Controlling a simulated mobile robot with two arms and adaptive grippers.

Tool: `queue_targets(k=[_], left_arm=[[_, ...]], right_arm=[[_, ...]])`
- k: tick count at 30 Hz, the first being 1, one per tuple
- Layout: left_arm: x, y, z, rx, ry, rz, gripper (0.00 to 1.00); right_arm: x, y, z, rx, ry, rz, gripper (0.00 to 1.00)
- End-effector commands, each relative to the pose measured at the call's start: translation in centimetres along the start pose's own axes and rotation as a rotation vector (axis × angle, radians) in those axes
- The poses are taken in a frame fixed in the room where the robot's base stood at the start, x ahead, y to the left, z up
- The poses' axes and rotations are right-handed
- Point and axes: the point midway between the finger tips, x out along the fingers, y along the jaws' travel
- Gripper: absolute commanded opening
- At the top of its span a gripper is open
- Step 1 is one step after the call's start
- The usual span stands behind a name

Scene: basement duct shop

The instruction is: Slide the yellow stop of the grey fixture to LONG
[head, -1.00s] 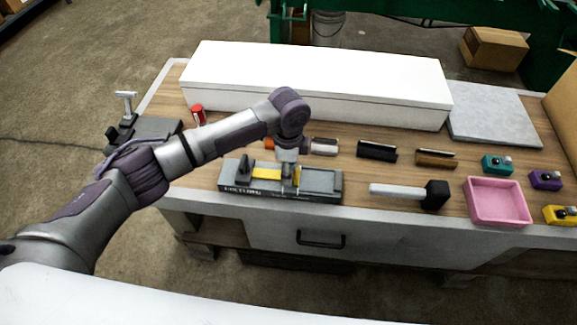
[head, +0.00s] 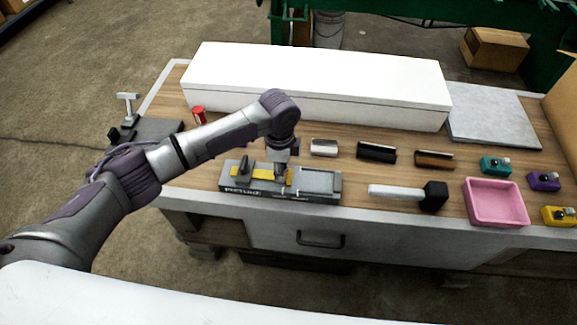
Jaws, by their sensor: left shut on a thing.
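The grey fixture (head: 317,182) lies along the front edge of the workbench. A dark upright block (head: 244,173) stands at its left end, and small white lettering on its front face is too small to read surely. The yellow stop (head: 289,177) sits near the middle of the fixture, partly hidden by my gripper. A flat yellow strip (head: 262,173) shows to its left. My left gripper (head: 280,179) points down from above and is shut on the yellow stop. Its fingertips are small and partly hidden. My right gripper is not in view.
A mallet (head: 408,194) and a pink tray (head: 496,203) lie right of the fixture. Pale, black and brown pieces (head: 434,159) lie behind. Teal, purple and yellow blocks (head: 496,165) stand at the right. A long white box (head: 315,85) fills the back.

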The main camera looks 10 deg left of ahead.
Motion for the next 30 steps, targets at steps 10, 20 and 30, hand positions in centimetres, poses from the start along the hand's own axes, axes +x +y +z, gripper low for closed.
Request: queue_targets(k=[10, 20, 30], left_arm=[[0.0, 0.0, 2.5, -0.002, -0.005, 0.0, 0.0], [-0.1, 0.0, 2.4, -0.002, -0.004, 0.0, 0.58], [-1.4, -0.1, 2.2, 0.0, -0.001, -0.003, 0.58]], right_arm=[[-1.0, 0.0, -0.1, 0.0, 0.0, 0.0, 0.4], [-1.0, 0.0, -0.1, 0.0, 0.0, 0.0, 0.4], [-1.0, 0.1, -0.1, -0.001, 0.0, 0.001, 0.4]])
